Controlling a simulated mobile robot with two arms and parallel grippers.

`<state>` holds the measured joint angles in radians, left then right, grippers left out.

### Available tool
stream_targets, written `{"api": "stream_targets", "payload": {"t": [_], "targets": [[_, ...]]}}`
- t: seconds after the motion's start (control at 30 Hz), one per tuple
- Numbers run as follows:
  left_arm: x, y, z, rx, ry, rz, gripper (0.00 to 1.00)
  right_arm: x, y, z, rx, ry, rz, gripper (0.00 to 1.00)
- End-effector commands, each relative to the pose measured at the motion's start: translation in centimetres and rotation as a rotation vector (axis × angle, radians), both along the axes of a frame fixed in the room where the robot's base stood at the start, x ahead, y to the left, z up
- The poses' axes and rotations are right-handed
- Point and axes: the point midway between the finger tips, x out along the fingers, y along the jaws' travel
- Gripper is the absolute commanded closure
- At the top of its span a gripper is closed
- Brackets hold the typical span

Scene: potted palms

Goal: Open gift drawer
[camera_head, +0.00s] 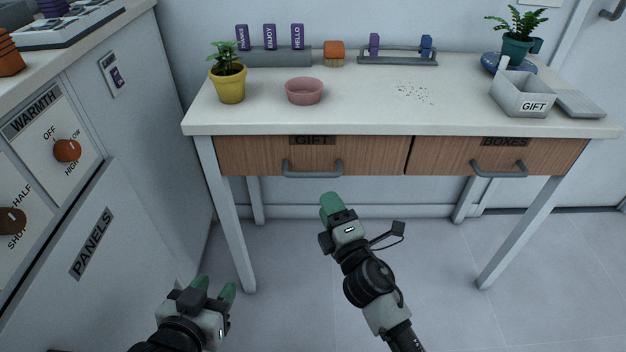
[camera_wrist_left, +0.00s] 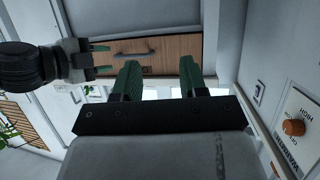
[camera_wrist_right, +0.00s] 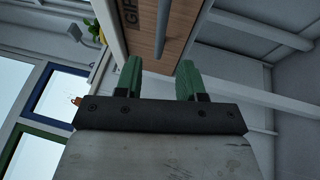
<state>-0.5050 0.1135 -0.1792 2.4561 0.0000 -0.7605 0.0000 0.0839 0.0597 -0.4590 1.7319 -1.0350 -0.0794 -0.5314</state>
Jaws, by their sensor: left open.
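The GIFT drawer (camera_head: 250,155) has a wooden front and is shut under the white table. Its grey bar handle (camera_head: 312,173) runs level across the middle. My right gripper (camera_head: 331,202) is just below and in front of this handle, apart from it in the head view. In the right wrist view its green fingers (camera_wrist_right: 158,80) stand apart and empty, with the grey handle bar (camera_wrist_right: 178,30) beyond them. My left gripper (camera_head: 214,287) is low at the left, open and empty, away from the drawer. The left wrist view also shows the drawer front (camera_wrist_left: 170,50).
The BOXES drawer (camera_head: 450,158) is shut at the right. The tabletop (camera_head: 370,110) holds a yellow potted plant (camera_head: 229,85), a pink bowl (camera_head: 304,91) and a grey GIFT box (camera_head: 520,95). A cabinet (camera_head: 110,190) stands at the left. The floor before the table is free.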

Motion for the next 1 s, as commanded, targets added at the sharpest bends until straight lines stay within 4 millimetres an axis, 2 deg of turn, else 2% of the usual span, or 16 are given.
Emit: {"api": "stream_targets", "payload": {"t": [0.2, 0.43, 0.6, 0.87, 1.0], "targets": [[0.6, -0.3, 0.8, -0.018, -0.074, -0.005, 0.57, 4.0, 1.6, 0.8, 0.001, -0.001, -0.001, 0.61], [1.3, -0.8, 2.4, -0.05, -0.207, -0.014, 0.57, 7.2, 3.0, 1.2, 0.003, 0.003, 0.0, 0.61], [1.5, -1.0, 3.1, -0.064, -0.26, -0.017, 0.57, 8.2, 3.4, 1.5, 0.003, 0.003, 0.0, 0.61], [1.5, -1.0, 3.3, -0.066, -0.269, -0.018, 0.57, 8.3, 3.5, 1.5, 0.003, 0.004, -0.001, 0.61], [1.5, -1.0, 3.3, -0.066, -0.268, -0.018, 0.57, 8.3, 3.5, 1.5, 0.003, 0.004, -0.001, 0.79]]}}
